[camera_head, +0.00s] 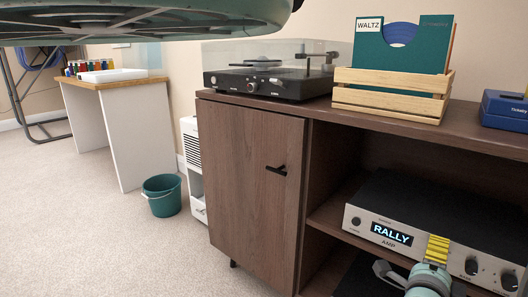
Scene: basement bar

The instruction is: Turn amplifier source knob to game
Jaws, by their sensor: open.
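The silver amplifier (415,252) stands on the cabinet's open shelf at the lower right, cut by the right edge. Its lit display (391,233) reads "RALLY", and "AMP" is printed below. A small dark round control (356,221) is left of the display. Two black knobs are on its right side, one (471,265) apparently labelled "BASS", the other (509,281) with a label I cannot read. No knob setting marked "game" is legible.
The brown cabinet (250,180) carries a turntable (270,80), a wooden record crate (390,105) and a blue box (505,108). A teal bucket (161,196) stands on the carpet. A large teal underside (150,25) fills the upper left. Carpet at the lower left is free.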

